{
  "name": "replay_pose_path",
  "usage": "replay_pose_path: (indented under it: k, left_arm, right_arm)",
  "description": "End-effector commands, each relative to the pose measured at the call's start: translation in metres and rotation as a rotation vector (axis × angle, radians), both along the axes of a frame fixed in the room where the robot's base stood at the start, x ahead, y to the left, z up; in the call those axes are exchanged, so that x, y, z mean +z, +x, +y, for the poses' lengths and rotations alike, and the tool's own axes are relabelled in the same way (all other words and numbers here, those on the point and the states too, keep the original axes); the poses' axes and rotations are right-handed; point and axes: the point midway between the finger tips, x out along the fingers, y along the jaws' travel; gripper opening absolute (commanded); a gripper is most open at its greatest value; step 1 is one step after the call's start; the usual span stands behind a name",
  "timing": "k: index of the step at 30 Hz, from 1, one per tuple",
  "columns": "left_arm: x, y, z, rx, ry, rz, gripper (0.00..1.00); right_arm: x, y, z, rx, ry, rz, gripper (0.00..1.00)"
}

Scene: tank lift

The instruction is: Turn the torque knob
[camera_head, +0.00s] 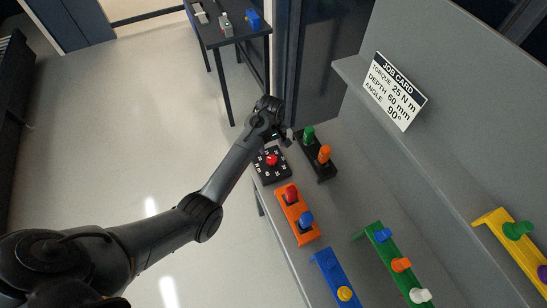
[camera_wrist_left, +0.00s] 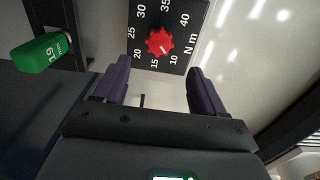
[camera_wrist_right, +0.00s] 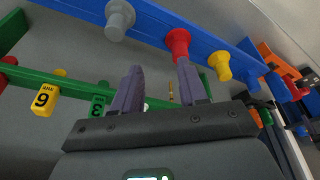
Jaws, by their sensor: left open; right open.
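The torque knob (camera_head: 271,160) is red and sits on a black dial plate (camera_head: 260,174) with white numbers at the grey bench's left edge. In the left wrist view the knob (camera_wrist_left: 159,41) lies ahead of the fingertips, in line with the gap between them; the plate reads 10 to 40 N m. My left gripper (camera_wrist_left: 158,68) is open and empty, just short of the knob. My right gripper (camera_wrist_right: 160,68) is open and empty, near a blue rack with coloured pegs; the head view does not show it.
A job card (camera_head: 394,91) reads torque 25 N m, depth 60 mm, angle 90°. A black rack (camera_head: 318,166) with green and orange tools stands right beside the dial. Orange (camera_head: 298,225), blue (camera_head: 332,272), green (camera_head: 388,255) and yellow (camera_head: 515,255) racks stand nearer.

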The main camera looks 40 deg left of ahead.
Motion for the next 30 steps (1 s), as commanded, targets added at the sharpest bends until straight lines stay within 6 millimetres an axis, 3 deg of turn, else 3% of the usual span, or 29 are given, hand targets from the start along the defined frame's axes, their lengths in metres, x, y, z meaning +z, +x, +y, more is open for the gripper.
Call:
replay_pose_path:
  k: [18,30]
  left_arm:
    - [-0.087,0.000,0.000,0.001,0.000,0.001,0.71]
    - [-0.101,0.000,0.000,0.000,0.000,-0.001,0.71]
  right_arm:
    - [-0.003,0.004,0.004,-0.007,0.014,-0.011,0.43]
    - [-0.004,0.005,0.004,-0.007,0.014,-0.012,0.43]
